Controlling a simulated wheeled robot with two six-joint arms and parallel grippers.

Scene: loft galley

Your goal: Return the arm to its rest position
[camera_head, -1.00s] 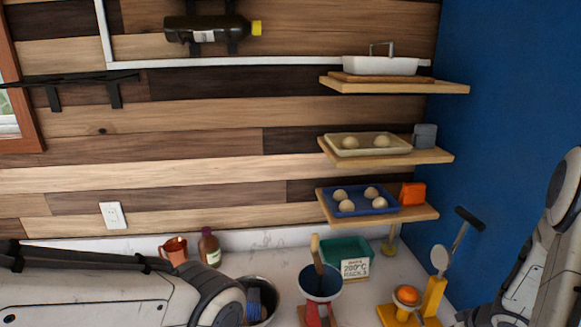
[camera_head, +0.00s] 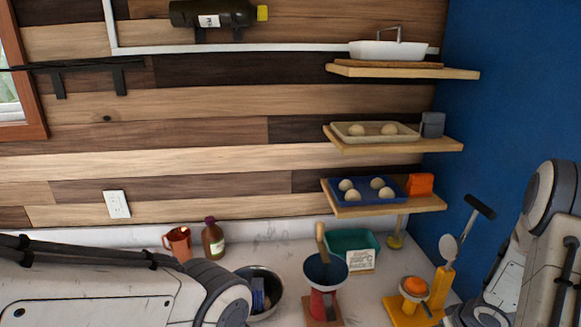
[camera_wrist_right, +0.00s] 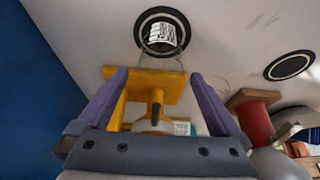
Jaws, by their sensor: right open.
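My right gripper (camera_wrist_right: 159,77) shows in the right wrist view with its two purple fingers spread apart and nothing held between them. A yellow stand (camera_wrist_right: 172,83) is seen beyond and between the fingers; the distance between them is hard to judge. In the head view my right arm (camera_head: 545,235) comes in at the right edge, and its gripper is not visible. My left arm (camera_head: 90,295) reaches in from the lower left, with its gripper out of sight.
The counter holds a copper mug (camera_head: 178,243), brown bottle (camera_head: 213,240), metal bowl (camera_head: 268,306), red stand with dark bowl (camera_head: 325,272), green bin (camera_head: 352,242) and yellow press (camera_head: 440,290). Above are shelves with a blue tray (camera_head: 367,207) and beige tray (camera_head: 375,141). A blue wall (camera_head: 500,110) bounds the right.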

